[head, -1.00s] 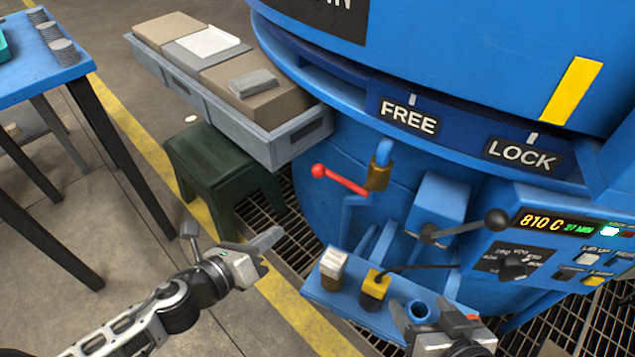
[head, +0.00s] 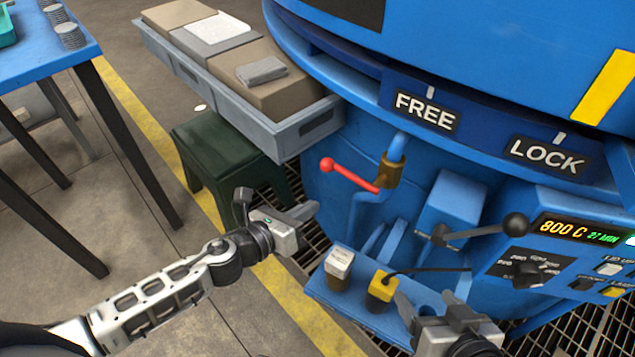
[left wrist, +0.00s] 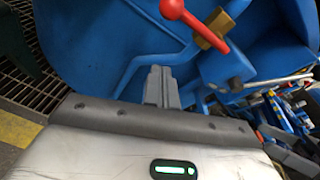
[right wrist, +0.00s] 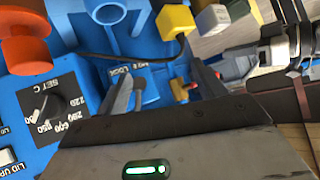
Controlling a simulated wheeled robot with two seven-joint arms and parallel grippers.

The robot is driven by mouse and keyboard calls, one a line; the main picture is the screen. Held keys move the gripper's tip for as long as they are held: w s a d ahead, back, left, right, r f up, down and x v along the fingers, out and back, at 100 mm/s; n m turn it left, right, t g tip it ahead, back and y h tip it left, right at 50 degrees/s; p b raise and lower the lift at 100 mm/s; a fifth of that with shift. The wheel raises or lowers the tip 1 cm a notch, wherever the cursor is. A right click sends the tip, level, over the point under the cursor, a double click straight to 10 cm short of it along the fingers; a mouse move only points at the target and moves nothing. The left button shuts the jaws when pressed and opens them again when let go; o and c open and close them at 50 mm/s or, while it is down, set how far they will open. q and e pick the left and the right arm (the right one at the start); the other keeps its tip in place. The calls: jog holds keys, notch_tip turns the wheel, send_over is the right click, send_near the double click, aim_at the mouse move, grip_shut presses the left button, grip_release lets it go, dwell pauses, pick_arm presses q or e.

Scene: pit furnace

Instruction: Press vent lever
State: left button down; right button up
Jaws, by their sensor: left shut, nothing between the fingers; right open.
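A red lever (head: 350,175) with a ball end sits on a brass valve (head: 391,171) on a blue pipe of the furnace. It also shows at the top of the left wrist view (left wrist: 196,25). A second lever (head: 480,232) has a black ball and stands out from a blue box to the right. No label marks either as the vent lever. My left gripper (head: 308,211) is shut and empty, below and left of the red lever, apart from it. My right gripper (head: 428,302) is open and empty at the small blue shelf.
The blue shelf (head: 345,308) holds a white-topped and a yellow-topped block. A control panel (head: 560,250) reading 800 C is at the right. A green stool (head: 205,140) and a grey tray of blocks (head: 245,115) stand left of the furnace.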

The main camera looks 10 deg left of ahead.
pick_arm(q)
jog(key=w+r, duration=0.1)
jog(key=w+p, duration=0.1)
jog(key=w, duration=0.1)
jog(key=w+d+r, duration=0.1)
jog(key=shift+w+d+r+p, duration=0.1)
jog(key=shift+w+r+p, duration=0.2)
jog(key=shift+p, duration=0.1)
pick_arm(e)
jog(key=r, duration=0.3)
jog(key=shift+s+d+t, duration=0.3)
jog(key=shift+d+t, duration=0.05)
jog(key=shift+t, duration=0.05)
